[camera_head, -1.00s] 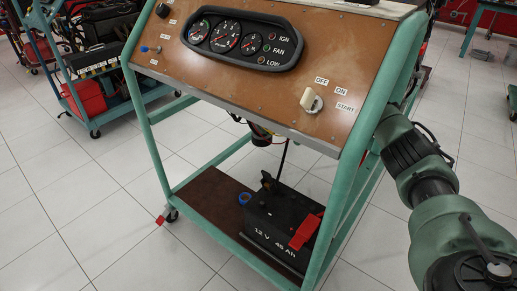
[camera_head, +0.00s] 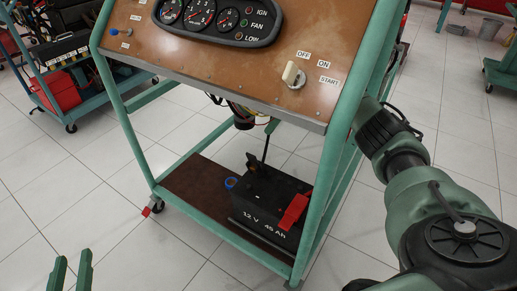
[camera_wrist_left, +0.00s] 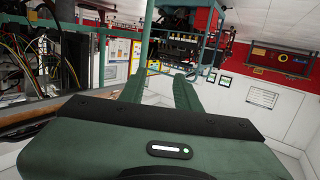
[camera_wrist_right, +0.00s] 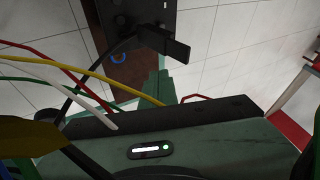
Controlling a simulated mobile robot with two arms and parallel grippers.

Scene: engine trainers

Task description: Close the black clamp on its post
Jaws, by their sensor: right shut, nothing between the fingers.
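In the right wrist view the clamp (camera_wrist_right: 165,40) juts out from the battery, just beyond my right gripper (camera_wrist_right: 158,86). The right fingers are together and empty, apart from the clamp. In the head view the trainer mostly hides this gripper. The post is not clearly visible. My left gripper (camera_head: 71,272) is open and empty at bottom left; its spread fingers show in the left wrist view (camera_wrist_left: 158,92).
A blue ring (camera_head: 231,183) is beside the battery's left end, and a red cover (camera_head: 293,211) is on its right. The battery stands on the trainer's brown shelf (camera_head: 195,185), under the panel (camera_head: 220,62). Coloured wires (camera_wrist_right: 85,70) cross close to my right gripper.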

